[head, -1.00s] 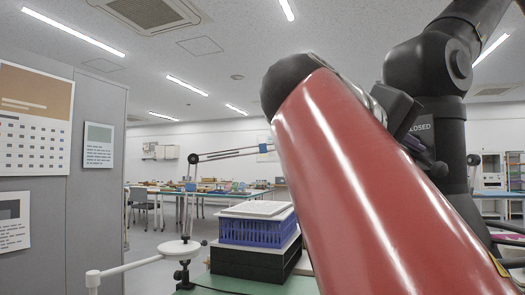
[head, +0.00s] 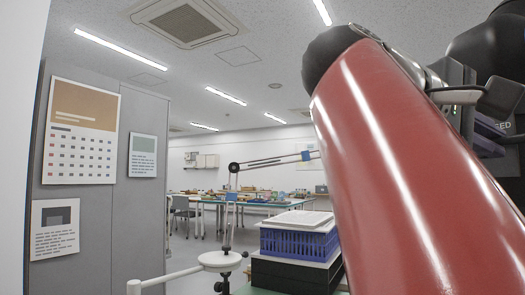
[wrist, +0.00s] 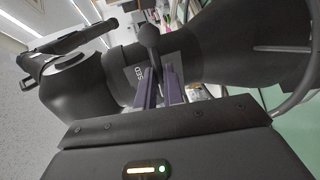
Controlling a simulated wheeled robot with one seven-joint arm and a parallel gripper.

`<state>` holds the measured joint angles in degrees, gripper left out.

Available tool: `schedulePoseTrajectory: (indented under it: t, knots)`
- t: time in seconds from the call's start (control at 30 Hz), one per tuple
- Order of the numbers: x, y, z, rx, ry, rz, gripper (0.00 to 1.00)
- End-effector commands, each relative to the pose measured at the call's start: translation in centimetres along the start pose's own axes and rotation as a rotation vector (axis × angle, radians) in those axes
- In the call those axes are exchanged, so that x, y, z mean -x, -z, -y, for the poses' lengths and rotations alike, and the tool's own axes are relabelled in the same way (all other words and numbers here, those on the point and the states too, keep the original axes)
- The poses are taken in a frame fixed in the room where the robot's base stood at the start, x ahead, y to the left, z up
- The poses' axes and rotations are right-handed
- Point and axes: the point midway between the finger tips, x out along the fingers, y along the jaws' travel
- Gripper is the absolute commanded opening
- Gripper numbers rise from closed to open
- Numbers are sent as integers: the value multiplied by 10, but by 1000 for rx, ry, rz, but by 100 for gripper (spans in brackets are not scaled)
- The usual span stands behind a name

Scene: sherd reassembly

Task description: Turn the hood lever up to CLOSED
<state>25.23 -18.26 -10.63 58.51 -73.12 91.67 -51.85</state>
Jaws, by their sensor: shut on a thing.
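In the wrist view, the two purple-grey fingers of my gripper (wrist: 162,78) reach forward and are shut on the hood lever (wrist: 150,42). The lever is a dark stem with a rounded end, standing against the black hood arm (wrist: 215,45). A CLOSED label (wrist: 137,73), partly covered, shows on the hood beside the fingers. The exact contact between fingers and lever is hard to see.
A blue crate (head: 298,240) with a white top sits on dark boxes behind my arm. A jointed lamp stand (head: 228,215) rises to its left. A grey partition (head: 105,190) with posters stands at far left.

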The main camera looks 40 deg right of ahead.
Motion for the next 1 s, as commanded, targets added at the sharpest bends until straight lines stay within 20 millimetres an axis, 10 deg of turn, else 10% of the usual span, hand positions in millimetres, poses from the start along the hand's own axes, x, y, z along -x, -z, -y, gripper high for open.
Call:
schedulePoseTrajectory:
  t: [0.37,0.53,1.0]
  knots:
    - [1,0,0,5,-2,3,0]
    - [1,0,0,4,-1,3,31]
    - [1,6,-5,5,-1,1,31]
